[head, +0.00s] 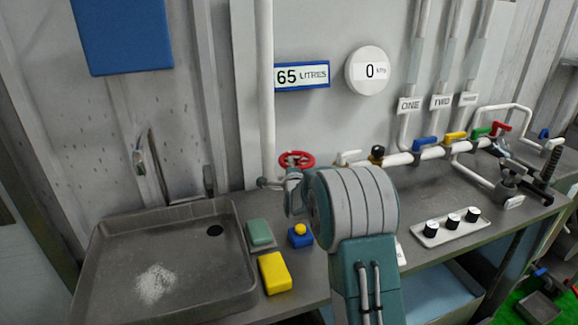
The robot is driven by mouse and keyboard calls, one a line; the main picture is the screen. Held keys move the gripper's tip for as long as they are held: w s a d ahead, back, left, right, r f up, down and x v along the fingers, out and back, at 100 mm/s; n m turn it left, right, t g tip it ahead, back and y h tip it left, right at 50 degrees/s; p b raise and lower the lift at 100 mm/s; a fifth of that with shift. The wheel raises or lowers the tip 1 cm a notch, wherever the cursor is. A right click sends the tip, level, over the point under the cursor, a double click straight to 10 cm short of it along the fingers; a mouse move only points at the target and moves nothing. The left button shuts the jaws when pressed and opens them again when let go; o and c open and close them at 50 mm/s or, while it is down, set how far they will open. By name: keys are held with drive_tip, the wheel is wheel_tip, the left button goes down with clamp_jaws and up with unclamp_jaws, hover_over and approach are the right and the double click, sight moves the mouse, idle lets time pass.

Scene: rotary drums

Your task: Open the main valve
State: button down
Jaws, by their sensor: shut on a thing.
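A red valve wheel (309,158) sits at the foot of a white vertical pipe, low on the back wall above the bench. I take it to be the main valve. My gripper (293,170) is at the wheel's near side and shut on it. My own arm hides most of the gripper and part of the pipework behind it, so the exact finger contact is hard to see.
A metal sink (190,270) is at left. Green (260,233) and yellow (275,273) blocks and a blue box with a yellow button (300,236) lie near my arm. Coloured-handle valves (426,143) and a knob panel (453,225) are at right. Gauges read 65 litres (302,75) and 0 (369,71).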

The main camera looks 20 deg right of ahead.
drive_tip(key=n+y, duration=0.1)
drive_tip(key=y, duration=0.1)
drive_tip(key=d+n+y, duration=0.1)
drive_tip(key=n+y, duration=0.1)
drive_tip(key=s+n+y, duration=0.1)
drive_tip(key=y, duration=0.2)
drive_tip(key=shift+d+f, duration=0.25)
drive_tip(key=shift+d+n+g+y, duration=0.25)
drive_tip(key=shift+n+y, duration=0.65)
drive_tip(key=shift+y, duration=0.35)
drive_tip(key=shift+d+n+g+y, duration=0.15)
drive_tip(key=shift+n+g+y, duration=0.1)
drive_tip(key=shift+n+y, duration=0.85)
drive_tip(key=shift+s+y, duration=0.1)
drive_tip(key=shift+y, duration=0.35)
drive_tip(key=c, duration=0.7)
unclamp_jaws()
drive_tip(key=shift+o, duration=0.7)
drive_tip(key=shift+d, duration=0.1)
drive_tip(key=shift+r, duration=0.1)
